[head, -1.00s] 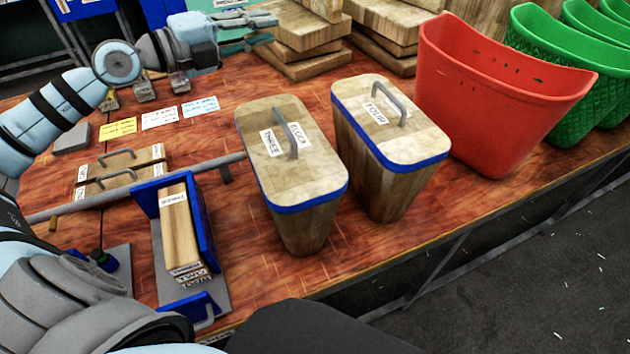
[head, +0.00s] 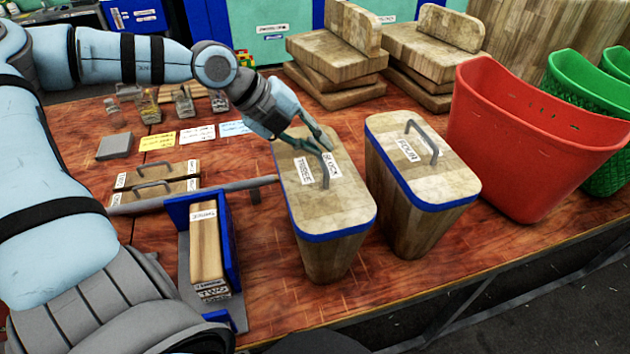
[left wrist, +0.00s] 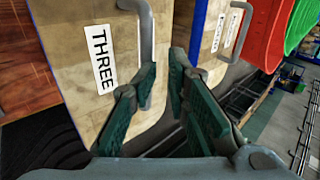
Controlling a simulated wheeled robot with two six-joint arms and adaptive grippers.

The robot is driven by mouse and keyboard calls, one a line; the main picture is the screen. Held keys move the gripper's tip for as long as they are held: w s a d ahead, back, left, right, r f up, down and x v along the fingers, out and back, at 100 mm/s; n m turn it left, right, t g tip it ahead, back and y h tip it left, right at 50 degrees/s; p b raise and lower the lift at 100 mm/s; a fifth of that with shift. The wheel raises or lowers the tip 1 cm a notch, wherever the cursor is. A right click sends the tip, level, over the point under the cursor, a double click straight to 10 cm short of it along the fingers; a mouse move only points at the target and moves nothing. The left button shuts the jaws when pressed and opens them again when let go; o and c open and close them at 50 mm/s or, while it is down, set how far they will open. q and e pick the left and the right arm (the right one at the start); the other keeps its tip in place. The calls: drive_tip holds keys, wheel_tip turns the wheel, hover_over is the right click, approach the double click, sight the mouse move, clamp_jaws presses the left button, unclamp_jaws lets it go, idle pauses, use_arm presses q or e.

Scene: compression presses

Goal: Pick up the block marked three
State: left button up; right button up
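The block marked three (head: 335,205) is a tapered wooden block with a blue rim, upright on the red-brown bench. Its top has a grey handle (head: 324,168) and labels reading THREE and BLOCK. My left gripper (head: 322,143) is above the far part of its top, close to the handle. In the left wrist view the gripper's green fingers (left wrist: 168,82) are apart with nothing held, and the grey handle (left wrist: 146,42) shows just beyond the left finger. I cannot tell whether they touch. The THREE label (left wrist: 102,58) faces that camera. My right gripper is not in view.
The block marked four (head: 420,185) stands close on the right, with its own handle. A red bin (head: 535,140) and green bins are further right. Stacked wooden boards (head: 335,65) stand behind. A blue holder (head: 232,240) with thin wooden pieces is to the left.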

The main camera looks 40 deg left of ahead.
use_arm(q)
drive_tip(key=shift+s+d+f+g+y, duration=0.15)
drive_tip(key=shift+f+g+y, duration=0.1)
drive_tip(key=shift+f, duration=0.4)
drive_tip(key=shift+s+d+f+g+y, duration=0.15)
drive_tip(key=shift+f+g+y, duration=0.1)
drive_tip(key=shift+f, duration=0.35)
drive_tip(key=shift+w+d+f, duration=0.1)
drive_tip(key=shift+w+d, duration=0.15)
drive_tip(key=shift+d, duration=0.05)
drive_tip(key=shift+w+f, duration=0.1)
drive_tip(key=shift+w, duration=0.25)
drive_tip(key=shift+a, duration=0.15)
drive_tip(key=c, duration=0.3)
drive_tip(key=shift+s+a, duration=0.15)
drive_tip(key=shift+s, duration=0.05)
clamp_jaws()
drive_tip(key=shift+w, duration=0.25)
drive_tip(key=shift+r, duration=0.2)
